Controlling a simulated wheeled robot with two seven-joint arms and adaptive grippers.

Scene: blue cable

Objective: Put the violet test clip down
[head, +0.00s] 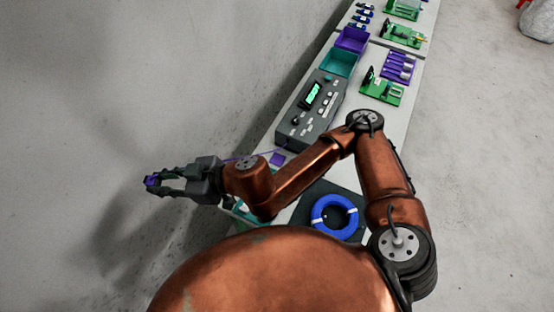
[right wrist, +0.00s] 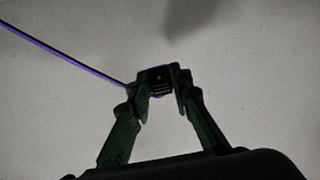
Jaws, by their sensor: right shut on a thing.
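My right gripper (head: 155,183) is shut on the violet test clip (head: 150,181), out to the left of the bench, apparently over bare floor. In the right wrist view the clip (right wrist: 159,79) sits between the fingertips (right wrist: 163,82), mostly dark with violet edges. Its thin violet lead (right wrist: 70,60) runs off to the upper left. In the head view the lead passes behind my arm toward the grey tester (head: 312,104). A small violet square (head: 278,159) lies on the bench near the tester's front end. My left gripper is not in view.
A coiled blue cable (head: 334,217) lies on a dark mat (head: 306,204). My arm partly covers something teal at the bench's near left edge. A teal bin (head: 337,64), a violet bin (head: 351,40) and green fixtures (head: 381,89) stand further back.

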